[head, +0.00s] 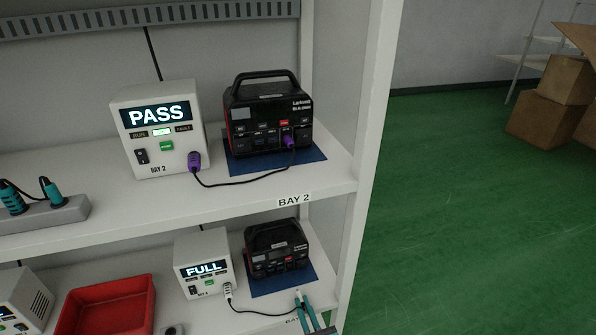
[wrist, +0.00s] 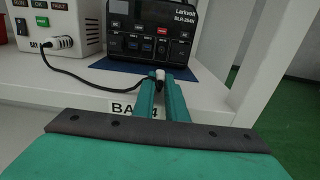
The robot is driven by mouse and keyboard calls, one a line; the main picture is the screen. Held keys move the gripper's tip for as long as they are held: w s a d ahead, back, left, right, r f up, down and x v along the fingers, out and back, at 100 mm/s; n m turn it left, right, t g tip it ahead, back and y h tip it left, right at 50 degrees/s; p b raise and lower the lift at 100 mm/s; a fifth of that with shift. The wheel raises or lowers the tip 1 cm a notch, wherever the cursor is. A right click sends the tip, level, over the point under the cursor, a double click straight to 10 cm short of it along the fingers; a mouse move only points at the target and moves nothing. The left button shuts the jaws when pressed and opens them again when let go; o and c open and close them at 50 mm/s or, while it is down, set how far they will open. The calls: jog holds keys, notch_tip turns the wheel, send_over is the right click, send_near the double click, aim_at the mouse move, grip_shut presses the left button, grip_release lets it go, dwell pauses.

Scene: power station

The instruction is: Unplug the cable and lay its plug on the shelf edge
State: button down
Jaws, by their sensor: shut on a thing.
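My gripper (head: 305,300) has teal fingers and is shut on a white plug (wrist: 160,75) at the front of the lower shelf. The plug appears to be in front of the black power station (head: 277,252), clear of its face; whether it touches the shelf cannot be told. Its black cable (wrist: 95,80) runs left to a white plug (wrist: 59,43) in the white tester reading FULL (head: 203,263). The power station stands on a blue mat (head: 262,288). The shelf edge (wrist: 205,117) with the bay label lies under my fingers and partly hides behind them.
The upper shelf holds a tester reading PASS (head: 160,128) and another power station (head: 268,115) joined by a purple-plugged cable. A red bin (head: 107,304) sits at lower left. A white shelf post (head: 362,190) stands close right of my gripper. Green floor (head: 480,220) is open beyond.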

jog(key=shift+f, duration=0.35)
jog(key=c, duration=1.7)
grip_release()
jog(key=shift+s, duration=0.1)
jog(key=s+f+n+g+h, duration=0.25)
jog(key=s+n, duration=0.35)
jog(key=s, duration=0.8)
jog(key=s+f+n+g+h, duration=0.2)
jog(key=s+f+n, duration=0.35)
jog(key=s, duration=0.95)
jog(key=s+r+n+t, duration=0.1)
jog(key=s+r+n, duration=0.3)
jog(key=r+n, duration=0.3)
jog(key=s+a+r+n, duration=0.1)
jog(key=s+r+n, duration=0.4)
jog(key=r+n, duration=0.2)
jog(key=s+r+n+t+h, duration=0.1)
jog(key=s+r+n, duration=0.3)
jog(key=r+n, duration=0.3)
jog(key=shift+s+a+r+t, duration=0.3)
jog(key=shift+a+t, duration=0.05)
jog(key=shift+a, duration=0.05)
